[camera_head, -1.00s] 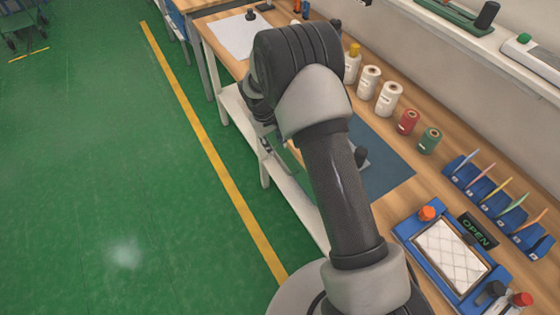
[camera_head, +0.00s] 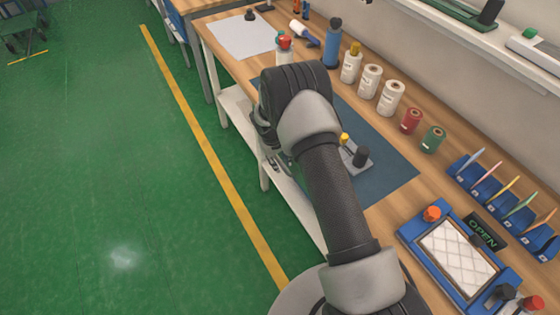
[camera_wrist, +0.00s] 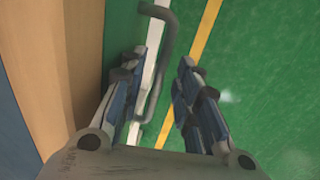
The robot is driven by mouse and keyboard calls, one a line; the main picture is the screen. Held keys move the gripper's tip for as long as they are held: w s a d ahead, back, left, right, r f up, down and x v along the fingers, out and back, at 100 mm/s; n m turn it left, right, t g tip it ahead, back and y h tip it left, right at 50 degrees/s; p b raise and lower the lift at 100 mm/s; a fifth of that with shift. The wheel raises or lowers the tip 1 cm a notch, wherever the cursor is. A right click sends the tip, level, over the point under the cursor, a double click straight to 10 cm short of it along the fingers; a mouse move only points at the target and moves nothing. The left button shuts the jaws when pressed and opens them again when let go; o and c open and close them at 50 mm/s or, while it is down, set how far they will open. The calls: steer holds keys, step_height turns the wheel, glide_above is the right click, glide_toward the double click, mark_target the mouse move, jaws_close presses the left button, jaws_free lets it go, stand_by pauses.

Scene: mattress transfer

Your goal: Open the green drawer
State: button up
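In the wrist view, my gripper (camera_wrist: 162,64) is open, with its two blue-padded fingers spread apart. A dark grey bar handle (camera_wrist: 170,55) shows between the fingers, nearer the left one. I cannot tell if it touches a finger. A green strip (camera_wrist: 121,28) beside the wooden bench edge looks like the green drawer's front, with the handle standing out from it. The drawer seems shut, though most of it is hidden. In the head view, my arm covers most of the drawer area, and the fingers are barely visible below the wrist.
The wooden workbench (camera_head: 378,212) carries a blue mat (camera_head: 385,170), several spools, a blue-framed tray (camera_head: 411,238) and a row of blue holders. A white lower shelf (camera_head: 298,205) runs beneath it.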

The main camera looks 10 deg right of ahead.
steer(key=shift+c, duration=0.5)
jaws_close()
